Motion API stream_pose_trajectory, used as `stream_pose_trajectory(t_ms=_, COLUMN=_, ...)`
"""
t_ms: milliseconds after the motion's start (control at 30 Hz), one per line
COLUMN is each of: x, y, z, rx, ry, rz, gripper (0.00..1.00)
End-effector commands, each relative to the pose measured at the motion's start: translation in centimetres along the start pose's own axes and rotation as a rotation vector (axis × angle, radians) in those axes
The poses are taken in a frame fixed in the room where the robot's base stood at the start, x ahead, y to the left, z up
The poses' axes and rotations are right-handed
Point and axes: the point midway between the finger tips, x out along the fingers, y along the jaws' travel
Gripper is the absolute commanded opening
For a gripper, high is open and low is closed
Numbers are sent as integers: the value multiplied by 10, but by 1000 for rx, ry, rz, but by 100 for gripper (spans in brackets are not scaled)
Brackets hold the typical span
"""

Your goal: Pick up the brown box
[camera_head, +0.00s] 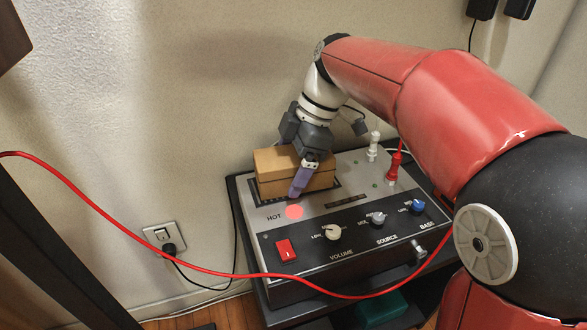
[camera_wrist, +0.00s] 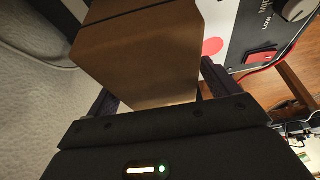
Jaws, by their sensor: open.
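The brown box (camera_head: 272,172) sits on the top panel of a grey and black audio console (camera_head: 350,238), at its back left. My gripper (camera_head: 303,178) is right at the box from above, with one purplish finger showing against its front side. In the wrist view the box (camera_wrist: 140,55) lies between the two dark fingers of my gripper (camera_wrist: 160,88), one on each side of it. The fingers are open around the box. Whether either finger touches it is hard to tell.
A red cable (camera_head: 215,272) runs across in front of the console. White and red plugs (camera_head: 393,168) stand at the console's back right. Knobs and a red switch (camera_head: 286,250) are on its front. The wall (camera_head: 200,90) is close behind, with an outlet (camera_head: 163,236) at left.

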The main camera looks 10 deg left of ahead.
Motion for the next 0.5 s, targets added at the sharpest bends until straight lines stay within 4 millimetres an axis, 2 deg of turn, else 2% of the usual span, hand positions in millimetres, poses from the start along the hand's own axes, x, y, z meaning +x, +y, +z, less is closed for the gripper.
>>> stream_pose_trajectory(t_ms=267, x=3, y=0, z=0, rx=1, ry=0, rz=1, gripper=86)
stream_pose_trajectory(t_ms=500, x=2, y=0, z=0, rx=1, ry=0, rz=1, gripper=55)
